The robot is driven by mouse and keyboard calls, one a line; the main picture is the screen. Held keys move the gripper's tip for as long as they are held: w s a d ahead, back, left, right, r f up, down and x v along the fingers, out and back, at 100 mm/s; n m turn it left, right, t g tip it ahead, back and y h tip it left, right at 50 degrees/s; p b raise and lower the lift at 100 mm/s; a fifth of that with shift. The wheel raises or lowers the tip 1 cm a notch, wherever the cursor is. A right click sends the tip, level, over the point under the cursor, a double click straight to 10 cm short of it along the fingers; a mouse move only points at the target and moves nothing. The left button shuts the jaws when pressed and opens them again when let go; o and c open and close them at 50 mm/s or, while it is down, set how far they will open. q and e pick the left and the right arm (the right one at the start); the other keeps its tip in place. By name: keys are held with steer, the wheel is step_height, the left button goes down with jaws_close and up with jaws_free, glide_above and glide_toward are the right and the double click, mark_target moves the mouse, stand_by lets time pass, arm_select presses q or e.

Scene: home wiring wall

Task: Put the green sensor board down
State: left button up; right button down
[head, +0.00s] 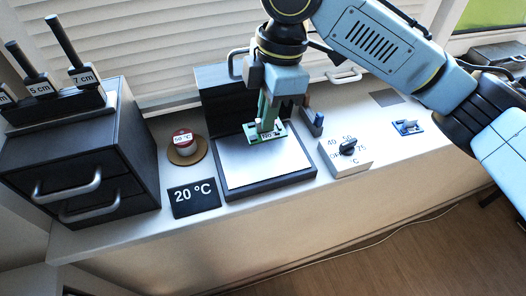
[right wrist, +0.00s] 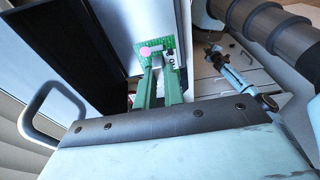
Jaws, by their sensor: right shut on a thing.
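The green sensor board (head: 279,129) is at the back part of a pale flat plate (head: 265,170) set in a dark frame. My right gripper (head: 267,124) points down and its green fingers are shut on the board. In the right wrist view the board (right wrist: 168,45) shows at the tips of the fingers (right wrist: 160,70), with a pink dot on it. I cannot tell whether the board touches the plate or is just above it. My left gripper is not in view.
A dark lid or panel (head: 215,95) stands behind the plate. A dial box (head: 343,159) is to its right, a 20 °C display (head: 194,198) and a red-and-white 50 °C cylinder (head: 183,146) to its left. A black drawer cabinet (head: 75,165) stands further left. The front of the plate is clear.

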mark_target(277, 127)
step_height(277, 127, down, 9)
steer(key=shift+f+b, duration=0.2)
steer(key=shift+b, duration=0.3)
steer(key=shift+f, duration=0.1)
steer(key=c, duration=1.5)
jaws_free()
steer(key=r, duration=0.4)
steer(key=d+r+p, duration=0.1)
steer(key=r, duration=0.7)
steer(key=shift+w+d, duration=0.25)
steer(key=shift+d, duration=0.15)
